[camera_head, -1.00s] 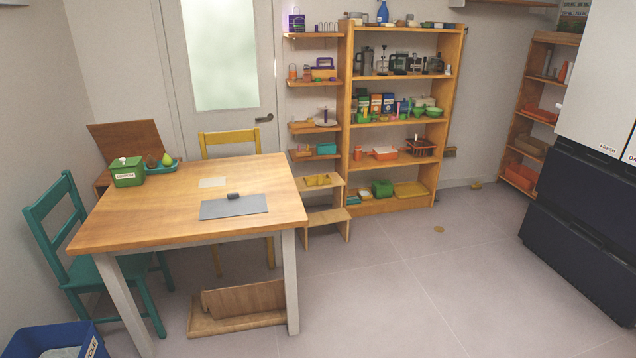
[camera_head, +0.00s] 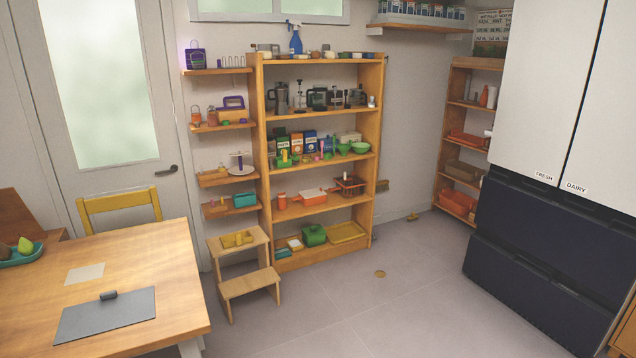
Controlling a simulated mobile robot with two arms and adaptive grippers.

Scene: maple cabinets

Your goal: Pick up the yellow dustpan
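A yellow object (camera_head: 237,240) lies on the top step of the wooden step stool (camera_head: 250,285), left of the tall shelf. It may be the dustpan, but it is too small to be sure. A flat yellow tray-like object (camera_head: 347,232) lies on the bottom shelf of the tall wooden shelf unit (camera_head: 262,150), right of a green box (camera_head: 314,235). I cannot tell whether it is a dustpan. Neither of my grippers shows in the head view.
A wooden table (camera_head: 150,255) with a grey mat (camera_head: 105,318) stands at the left front, with a yellow chair (camera_head: 118,205) behind it. A large fridge (camera_head: 545,250) stands at the right.

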